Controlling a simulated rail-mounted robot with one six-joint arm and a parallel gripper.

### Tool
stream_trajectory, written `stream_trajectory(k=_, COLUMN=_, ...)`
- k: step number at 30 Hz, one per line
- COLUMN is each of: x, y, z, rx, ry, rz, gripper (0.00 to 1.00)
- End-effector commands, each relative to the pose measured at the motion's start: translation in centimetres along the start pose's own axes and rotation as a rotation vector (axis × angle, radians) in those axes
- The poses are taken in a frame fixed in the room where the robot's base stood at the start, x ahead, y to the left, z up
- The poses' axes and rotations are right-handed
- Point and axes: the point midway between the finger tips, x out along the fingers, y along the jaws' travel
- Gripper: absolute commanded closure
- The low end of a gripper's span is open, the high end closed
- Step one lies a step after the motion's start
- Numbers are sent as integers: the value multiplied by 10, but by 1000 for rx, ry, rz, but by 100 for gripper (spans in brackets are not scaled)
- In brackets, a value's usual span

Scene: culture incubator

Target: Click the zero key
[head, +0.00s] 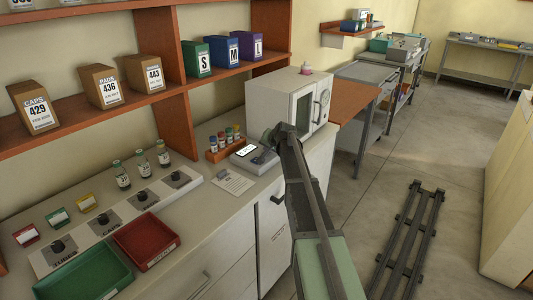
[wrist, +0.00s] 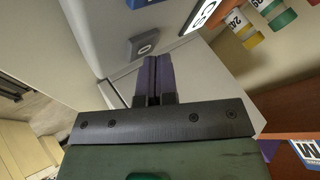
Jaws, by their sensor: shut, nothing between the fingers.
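The zero key (wrist: 143,47), a dark grey raised key marked with a white 0, shows in the wrist view on a pale grey device panel. My gripper (wrist: 153,58) has its two dark purple fingers together, with nothing between them. In that picture the fingertips lie just below and right of the key; I cannot tell whether they touch the panel. In the head view the device (head: 254,157) with a lit display sits on the counter. My gripper is at its right side there, and its fingertips and the zero key cannot be made out.
A white incubator (head: 290,103) stands behind the device. An orange rack (head: 225,150) of capped vials is just left and behind. A printed card (head: 232,182) lies in front. Green and red trays (head: 147,240) are at the counter's near left.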

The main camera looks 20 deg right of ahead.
Motion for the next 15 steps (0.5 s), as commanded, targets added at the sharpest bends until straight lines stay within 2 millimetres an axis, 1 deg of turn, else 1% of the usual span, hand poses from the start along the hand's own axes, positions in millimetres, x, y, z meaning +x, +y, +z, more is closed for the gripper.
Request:
stream_trajectory(k=1, x=-4, y=-3, z=-3, rx=0, ry=0, rz=0, gripper=100)
stream_trajectory(k=4, x=-8, y=-6, z=-6, rx=0, ry=0, rz=0, gripper=100)
stream_trajectory(k=15, x=-9, y=-6, z=-6, rx=0, ry=0, rz=0, gripper=100)
